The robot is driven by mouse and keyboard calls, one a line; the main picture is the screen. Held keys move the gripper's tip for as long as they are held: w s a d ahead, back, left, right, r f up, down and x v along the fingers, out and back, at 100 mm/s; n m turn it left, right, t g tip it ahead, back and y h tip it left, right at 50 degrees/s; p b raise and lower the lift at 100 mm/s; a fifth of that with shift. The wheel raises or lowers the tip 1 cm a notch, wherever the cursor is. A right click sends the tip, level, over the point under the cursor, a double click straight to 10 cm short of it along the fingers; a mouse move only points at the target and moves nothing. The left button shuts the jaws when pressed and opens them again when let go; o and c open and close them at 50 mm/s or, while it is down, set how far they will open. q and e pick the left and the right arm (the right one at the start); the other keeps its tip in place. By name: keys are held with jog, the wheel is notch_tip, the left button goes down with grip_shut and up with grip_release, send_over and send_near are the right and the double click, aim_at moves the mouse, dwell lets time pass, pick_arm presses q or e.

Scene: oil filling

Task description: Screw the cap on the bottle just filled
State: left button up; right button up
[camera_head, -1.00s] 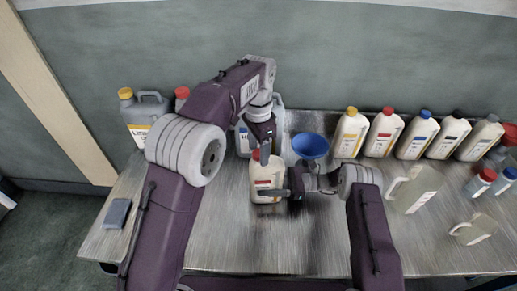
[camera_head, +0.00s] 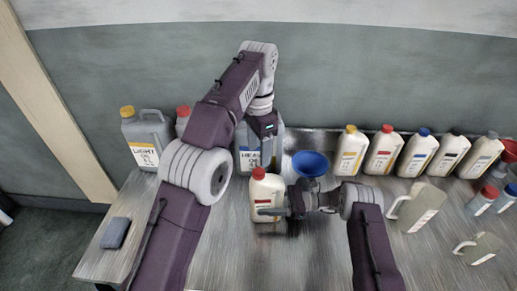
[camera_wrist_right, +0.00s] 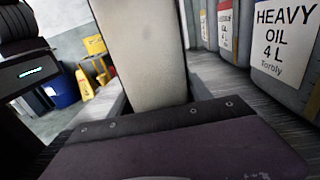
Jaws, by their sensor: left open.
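A cream bottle (camera_head: 267,206) with a red and white label stands upright at the middle of the table. A red cap (camera_head: 258,173) sits on its mouth. My right gripper (camera_head: 270,211) is shut around the bottle's body from the right. In the right wrist view the pale bottle body (camera_wrist_right: 138,50) fills the space in front of the gripper. My left gripper (camera_head: 262,138) is open above and behind the red cap, apart from it. Its dark body with a green light also shows in the right wrist view (camera_wrist_right: 30,70). Its fingertips are hard to make out.
A blue funnel (camera_head: 310,163) is just right of the bottle. A grey heavy oil can (camera_head: 247,155) stands behind it, and a light oil can (camera_head: 146,140) at the left. Several capped bottles (camera_head: 385,152) line the back right.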

jog(key=o, duration=0.5)
pick_arm(q)
notch_tip(320, 180, down, 3)
jog(key=b, duration=0.2)
jog(key=shift+r+b, duration=0.15)
jog(key=shift+b, duration=0.25)
pick_arm(e)
jog(key=d, duration=0.8)
jog(key=shift+w+d+f, duration=0.1)
jog(key=shift+w+d, duration=0.05)
jog(key=shift+w, duration=0.2)
jog(key=shift+d, duration=0.35)
